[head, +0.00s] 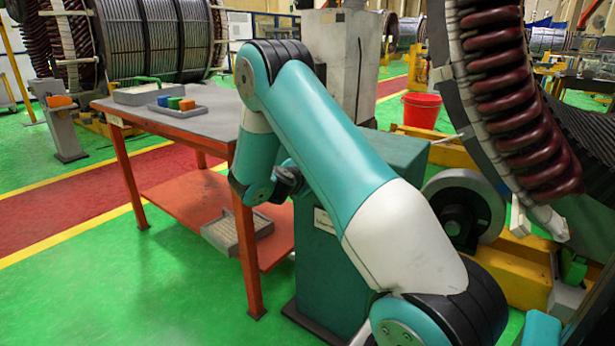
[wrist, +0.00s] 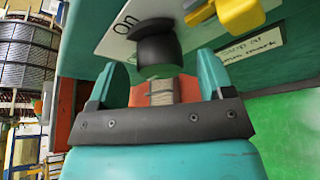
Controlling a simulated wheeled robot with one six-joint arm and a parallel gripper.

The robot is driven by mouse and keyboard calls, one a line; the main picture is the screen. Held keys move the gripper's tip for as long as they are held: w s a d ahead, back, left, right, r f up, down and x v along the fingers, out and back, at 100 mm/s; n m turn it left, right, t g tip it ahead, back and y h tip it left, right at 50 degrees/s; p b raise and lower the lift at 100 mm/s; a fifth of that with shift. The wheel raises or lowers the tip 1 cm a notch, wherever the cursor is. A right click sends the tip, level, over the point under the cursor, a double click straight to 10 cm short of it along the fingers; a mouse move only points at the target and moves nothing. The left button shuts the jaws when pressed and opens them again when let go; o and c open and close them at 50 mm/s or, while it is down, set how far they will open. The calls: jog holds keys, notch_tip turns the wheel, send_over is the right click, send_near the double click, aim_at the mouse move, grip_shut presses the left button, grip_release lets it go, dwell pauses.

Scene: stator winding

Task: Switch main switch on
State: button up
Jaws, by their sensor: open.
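In the wrist view, a white plate (wrist: 112,36) on a teal cabinet (wrist: 80,45) carries the letters "ON". A black knob (wrist: 155,42) stands out from the plate close to these letters. I cannot tell for certain which is the main switch. My gripper (wrist: 162,76) is open, its two teal fingers apart, with the knob showing between and just beyond the tips. No contact is visible. In the head view, the cabinet (head: 325,265) is partly behind my arm, which hides its controls.
An orange-red table (head: 215,125) stands left of the cabinet, bearing a small tray (head: 177,111) with coloured blocks. A ribbed tray (head: 225,232) lies on its lower shelf. A large winding (head: 510,100) and a grey wheel (head: 480,200) stand at right. Green floor (head: 130,290) is clear at front left.

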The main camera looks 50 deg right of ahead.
jog(key=shift+x, duration=0.8)
jog(key=c, duration=0.9)
